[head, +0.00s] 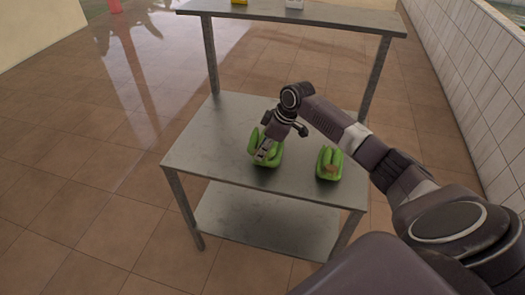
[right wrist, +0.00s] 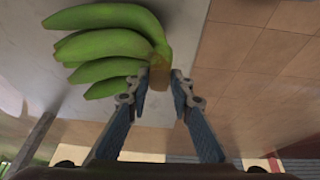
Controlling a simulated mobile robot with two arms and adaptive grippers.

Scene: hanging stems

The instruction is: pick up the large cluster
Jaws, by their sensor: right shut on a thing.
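The larger-looking green banana cluster (head: 273,161) is at the middle of the metal table's top (head: 215,135) in the head view. My right gripper (head: 265,152) reaches down over it and hides part of it. In the right wrist view the cluster (right wrist: 105,44) shows several green bananas fanning to the left from a brown stem (right wrist: 159,62). The fingertips of my right gripper (right wrist: 163,82) are shut on that stem. I cannot tell whether the cluster touches the table. A smaller-looking green cluster (head: 329,163) stands apart, to the right on the same table. My left gripper is out of view.
A lower shelf (head: 260,222) lies beneath. The tabletop left of the clusters is clear. A tiled wall (head: 480,90) stands at right.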

